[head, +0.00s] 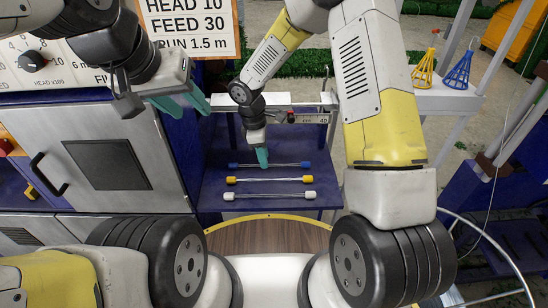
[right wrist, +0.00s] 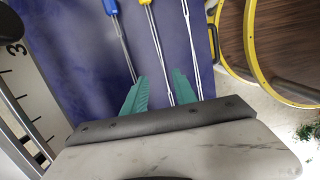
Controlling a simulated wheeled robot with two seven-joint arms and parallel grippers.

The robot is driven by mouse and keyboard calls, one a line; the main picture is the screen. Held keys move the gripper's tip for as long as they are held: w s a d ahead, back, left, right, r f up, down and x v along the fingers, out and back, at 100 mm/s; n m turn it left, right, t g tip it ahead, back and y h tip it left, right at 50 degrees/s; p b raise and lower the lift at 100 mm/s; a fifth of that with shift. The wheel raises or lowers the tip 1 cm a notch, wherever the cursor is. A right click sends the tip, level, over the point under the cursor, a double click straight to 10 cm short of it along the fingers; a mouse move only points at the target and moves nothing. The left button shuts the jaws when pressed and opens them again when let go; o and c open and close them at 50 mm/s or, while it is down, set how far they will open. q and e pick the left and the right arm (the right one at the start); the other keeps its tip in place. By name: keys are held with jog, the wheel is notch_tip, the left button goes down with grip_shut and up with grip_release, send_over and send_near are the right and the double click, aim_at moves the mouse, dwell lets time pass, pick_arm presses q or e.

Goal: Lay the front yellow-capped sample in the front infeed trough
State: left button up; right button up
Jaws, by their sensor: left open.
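The yellow-capped sample (head: 272,180) lies crosswise on a blue shelf (head: 215,160), between a blue-capped and a white-capped sample. In the right wrist view its rod and yellow cap (right wrist: 147,2) run between my right fingers. My right gripper (head: 262,158) points down over the samples, near the middle of the rods. Its teal fingers (right wrist: 160,92) are apart and not closed on anything. My left gripper (head: 185,103) is open and empty, in front of the machine at the upper left, well away from the samples. I cannot clearly make out the front infeed trough.
The blue-capped sample (head: 270,165) lies behind, the white-capped one (head: 270,195) in front, both close to the yellow one. A grey rail (head: 308,119) crosses behind the samples. A machine cabinet (head: 110,160) stands left; a round wooden top (head: 270,235) is in front.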

aim_at(270, 179)
jog(key=shift+a+f, duration=0.25)
jog(key=shift+f, duration=0.8)
jog(key=f, duration=0.2)
jog(key=d+f, duration=0.1)
jog(key=f, duration=0.1)
jog(key=d+f, duration=0.1)
jog(key=f, duration=0.2)
jog(key=shift+s, duration=0.15)
grip_shut()
